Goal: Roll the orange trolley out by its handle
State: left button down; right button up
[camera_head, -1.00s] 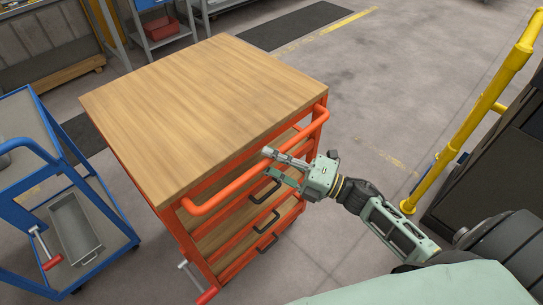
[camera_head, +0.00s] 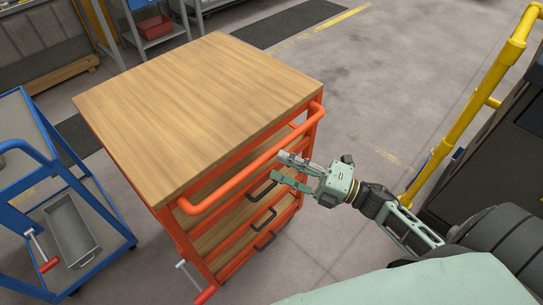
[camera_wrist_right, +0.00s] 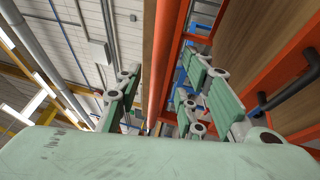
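The orange trolley (camera_head: 228,265) with a wooden top (camera_head: 200,105) and dark drawer pulls stands left of centre in the head view. Its orange handle (camera_head: 240,178) runs along the near right side below the top. My right gripper (camera_head: 281,168) is open, its fingertips close to the middle of the handle. It does not grip the handle, and I cannot tell if a fingertip touches it. In the right wrist view the handle (camera_wrist_right: 163,60) lines up with the gap between the spread fingers. My left gripper is not in view.
A blue cart (camera_head: 105,255) with a grey tray (camera_head: 72,230) stands close on the left. A yellow rail (camera_head: 462,105) and a dark machine (camera_head: 490,150) are on the right. Floor between trolley and rail is clear. A dark mat (camera_head: 290,22) lies behind.

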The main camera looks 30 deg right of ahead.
jog(key=v, duration=0.7)
jog(key=shift+a, duration=0.1)
jog(key=d+f+m+h, duration=0.3)
jog(key=f+m+h, duration=0.25)
jog(key=f, duration=0.45)
jog(key=d+f+m+h, duration=0.3)
jog(key=f+m+h, duration=0.1)
jog(key=f+m, duration=0.4)
jog(key=s+a+f+m+g+h, duration=0.1)
jog(key=s+f+m+g+h, duration=0.2)
jog(key=f, duration=0.6)
jog(key=s+f+m+g+h, duration=0.1)
jog(key=s+f+m, duration=0.1)
jog(key=s+f, duration=0.5)
jog(key=s+a+f+m+g, duration=0.3)
jog(key=s+f, duration=0.5)
jog(key=s, duration=0.3)
jog(key=s+a+f+m+g, duration=0.3)
jog(key=s+a+f+g, duration=0.3)
jog(key=s+f, duration=0.3)
jog(key=s+a, duration=0.1)
jog(key=s, duration=0.2)
jog(key=shift+a+f+g+p, duration=0.2)
jog(key=shift+f+g+p, duration=0.05)
jog(key=shift+g+p, duration=0.1)
jog(key=shift+m, duration=0.25)
